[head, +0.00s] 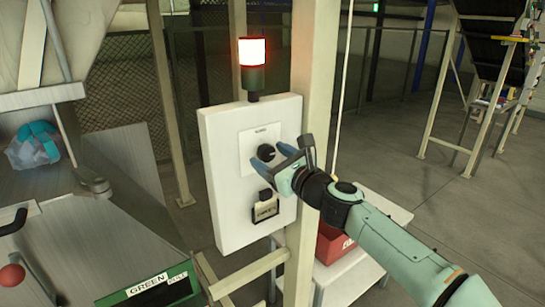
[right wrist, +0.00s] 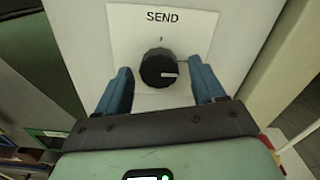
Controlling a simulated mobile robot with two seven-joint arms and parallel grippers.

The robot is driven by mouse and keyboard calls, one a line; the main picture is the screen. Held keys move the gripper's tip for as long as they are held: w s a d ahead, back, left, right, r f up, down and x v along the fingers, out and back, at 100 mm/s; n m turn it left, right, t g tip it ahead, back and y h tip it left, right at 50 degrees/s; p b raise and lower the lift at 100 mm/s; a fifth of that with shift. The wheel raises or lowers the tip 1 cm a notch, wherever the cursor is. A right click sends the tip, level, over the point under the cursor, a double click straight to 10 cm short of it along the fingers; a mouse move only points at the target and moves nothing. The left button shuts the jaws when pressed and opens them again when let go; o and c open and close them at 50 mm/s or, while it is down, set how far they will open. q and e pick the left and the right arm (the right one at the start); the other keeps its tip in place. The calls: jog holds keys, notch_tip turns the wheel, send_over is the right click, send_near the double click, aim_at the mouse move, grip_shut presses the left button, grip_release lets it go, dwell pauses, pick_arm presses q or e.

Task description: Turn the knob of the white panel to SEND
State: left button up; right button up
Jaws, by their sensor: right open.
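The white panel (head: 230,190) is fixed to a beige post. Its black knob (head: 266,152) sits on a white label in the panel's upper part. In the right wrist view the knob (right wrist: 158,68) is below the word SEND, and its white pointer line points right, not up at the tick under SEND. My right gripper (head: 283,163) is at the panel. Its blue fingers (right wrist: 160,88) are open, one on each side of the knob with gaps between, and hold nothing. My left gripper is not in view.
A lit red and white signal lamp (head: 252,62) stands on top of the panel. A second black control (head: 265,205) is lower on the panel. A red bin (head: 335,243) is on a white table behind my right arm. A green-labelled box (head: 150,290) is at the front left.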

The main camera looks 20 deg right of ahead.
jog(key=c, duration=1.1)
jog(key=shift+o, duration=0.2)
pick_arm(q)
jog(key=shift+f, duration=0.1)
pick_arm(e)
jog(key=shift+n, duration=0.3)
jog(key=n, duration=0.3)
jog(key=shift+d+n+b, duration=0.1)
jog(key=shift+n+b, duration=0.3)
jog(key=n, duration=0.4)
jog(key=shift+b, duration=0.4)
jog(key=n+b, duration=0.1)
jog(key=n, duration=0.4)
jog(key=shift+r, duration=0.1)
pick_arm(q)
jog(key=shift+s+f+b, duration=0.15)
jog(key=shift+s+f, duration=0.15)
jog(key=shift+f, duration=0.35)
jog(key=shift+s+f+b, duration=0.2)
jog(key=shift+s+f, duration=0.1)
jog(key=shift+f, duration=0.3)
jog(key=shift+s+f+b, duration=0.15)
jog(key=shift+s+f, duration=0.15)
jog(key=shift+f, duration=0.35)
pick_arm(e)
jog(key=shift+r+n, duration=0.1)
jog(key=shift+n, duration=2.1)
